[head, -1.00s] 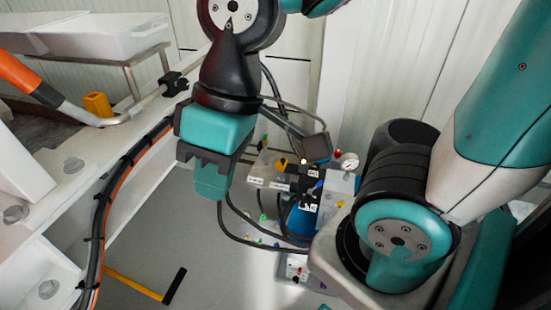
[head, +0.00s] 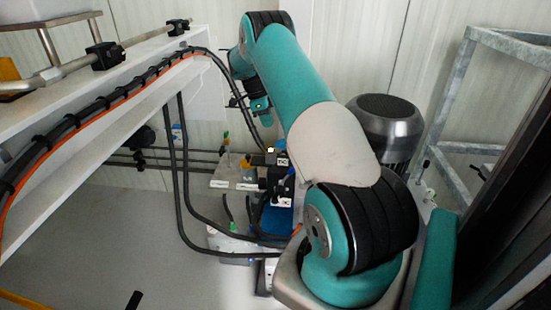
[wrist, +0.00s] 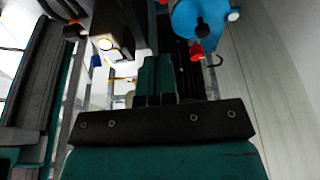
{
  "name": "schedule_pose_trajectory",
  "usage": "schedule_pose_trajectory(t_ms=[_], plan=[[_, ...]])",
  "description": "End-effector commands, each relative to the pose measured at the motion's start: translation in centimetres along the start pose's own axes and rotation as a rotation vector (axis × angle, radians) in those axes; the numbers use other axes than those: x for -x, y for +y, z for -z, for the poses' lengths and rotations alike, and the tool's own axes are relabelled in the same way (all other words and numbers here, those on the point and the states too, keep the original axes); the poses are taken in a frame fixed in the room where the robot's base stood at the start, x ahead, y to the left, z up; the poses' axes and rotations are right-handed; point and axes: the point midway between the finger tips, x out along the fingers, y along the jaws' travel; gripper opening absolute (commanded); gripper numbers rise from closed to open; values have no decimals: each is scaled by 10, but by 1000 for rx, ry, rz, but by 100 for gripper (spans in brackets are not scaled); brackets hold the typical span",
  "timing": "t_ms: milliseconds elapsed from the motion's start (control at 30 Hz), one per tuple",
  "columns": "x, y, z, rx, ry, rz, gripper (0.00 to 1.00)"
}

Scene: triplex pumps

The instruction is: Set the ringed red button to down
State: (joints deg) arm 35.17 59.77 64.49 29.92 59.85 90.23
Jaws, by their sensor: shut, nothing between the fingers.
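A small ring with a bright centre (wrist: 105,44) shows on a pale box face in the upper left of the wrist view. A bright yellowish spot (head: 271,149) on a dark block in the head view may be the same place. The red of the button cannot be made out there. My gripper (wrist: 157,68) is shut and empty, with its teal fingers together right of and below the ring, apart from it in the picture.
A blue round part with a red knob (wrist: 197,51) is at upper right in the wrist view. Black hoses (head: 183,190) hang left of the pump block. A dark ribbed motor (head: 386,128) stands behind my arm. Grey floor (head: 150,225) is open at left.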

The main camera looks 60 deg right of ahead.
Motion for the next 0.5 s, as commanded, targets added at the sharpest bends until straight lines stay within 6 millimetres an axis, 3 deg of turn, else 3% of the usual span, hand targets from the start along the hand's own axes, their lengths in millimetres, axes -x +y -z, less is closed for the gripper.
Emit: schedule_pose_trajectory(t_ms=[267,500], plan=[[-40,-3,4,-34,6,-7,0],[-92,-2,4,-32,5,-6,0]])
